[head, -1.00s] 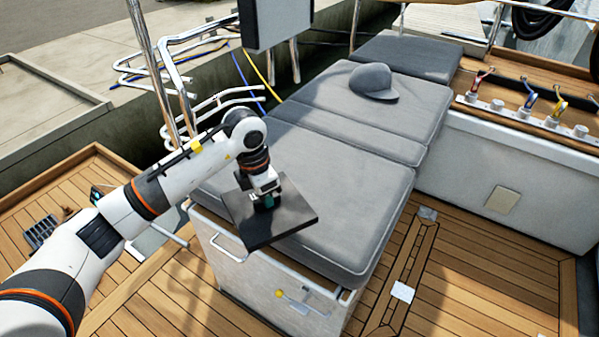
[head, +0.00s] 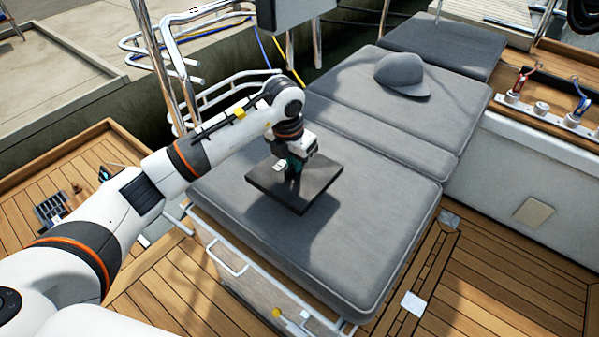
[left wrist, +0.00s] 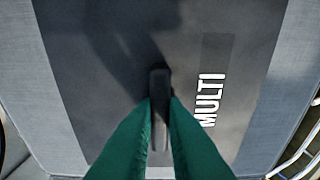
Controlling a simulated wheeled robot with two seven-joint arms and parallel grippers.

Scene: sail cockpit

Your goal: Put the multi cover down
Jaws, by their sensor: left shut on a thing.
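The multi cover is a flat dark square panel (head: 318,191) in the head view, with a raised bar handle on top. In the left wrist view, the cover (left wrist: 95,60) bears the white word "MULTI", and its handle (left wrist: 159,95) stands between the green fingers. My left gripper (head: 293,171) is shut on that handle from above. The cover is held over the near part of the grey cushion (head: 370,225), and a shadow falls on the cushion in front of it. I cannot tell the exact gap beneath the cover. My right gripper is not in view.
A grey cap (head: 402,76) lies on the cushion farther back. Metal rails (head: 225,90) and a grey box-like panel (head: 290,10) stand behind my left arm. The cushion around the cover is clear.

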